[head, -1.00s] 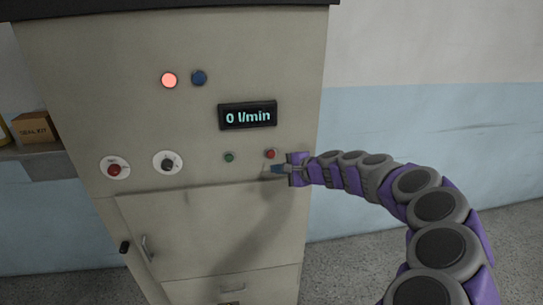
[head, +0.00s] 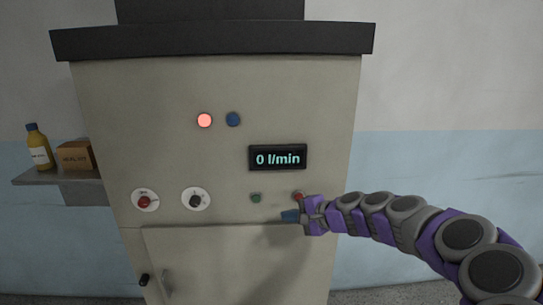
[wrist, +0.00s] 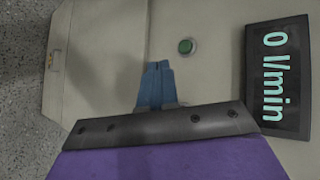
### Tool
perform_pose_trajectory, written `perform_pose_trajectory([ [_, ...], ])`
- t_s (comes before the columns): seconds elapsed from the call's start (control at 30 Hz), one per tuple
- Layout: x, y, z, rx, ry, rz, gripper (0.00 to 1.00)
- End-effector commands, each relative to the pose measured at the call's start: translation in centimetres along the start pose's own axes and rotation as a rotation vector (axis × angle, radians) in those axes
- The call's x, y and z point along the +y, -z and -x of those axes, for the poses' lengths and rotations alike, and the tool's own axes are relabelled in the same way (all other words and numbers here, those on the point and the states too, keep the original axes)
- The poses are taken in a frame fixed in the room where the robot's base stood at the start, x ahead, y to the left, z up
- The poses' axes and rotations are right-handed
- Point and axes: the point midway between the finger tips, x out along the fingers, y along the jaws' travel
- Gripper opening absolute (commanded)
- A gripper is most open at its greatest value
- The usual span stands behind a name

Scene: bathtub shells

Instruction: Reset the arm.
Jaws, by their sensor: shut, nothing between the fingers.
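My gripper (head: 290,216) is at the end of my purple and grey arm, in front of the cabinet face (head: 215,165). Its blue fingers are shut with nothing between them; they also show in the wrist view (wrist: 155,85). In the head view the gripper is just below the red button (head: 298,196) and below and right of the green button (head: 255,198). The wrist view shows the green button (wrist: 185,46) apart from the fingertips. I cannot tell how far the fingertips are from the panel.
The display (head: 277,158) reads 0 l/min. A lit red lamp (head: 204,120) and a blue lamp (head: 233,119) are above. A red knob (head: 144,201) and a black knob (head: 195,201) sit left. A shelf (head: 60,178) holds a bottle (head: 39,147) and a box (head: 75,156).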

Motion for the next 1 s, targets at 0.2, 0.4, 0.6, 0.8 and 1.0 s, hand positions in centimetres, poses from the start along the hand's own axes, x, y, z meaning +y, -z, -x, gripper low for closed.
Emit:
perform_pose_trajectory([
  [0.2,1.5,-13.6,3.3,-0.197,-0.204,0.356,0.0],
  [0.4,8.2,-21.1,8.4,-0.312,-0.465,0.611,0.0],
  [0.6,16.9,-24.4,15.6,-0.38,-0.774,0.758,0.0],
  [0.8,23.9,-25.4,23.1,-0.407,-1.041,0.778,0.0],
  [1.0,27.0,-25.9,27.0,-0.419,-1.165,0.75,0.0],
])
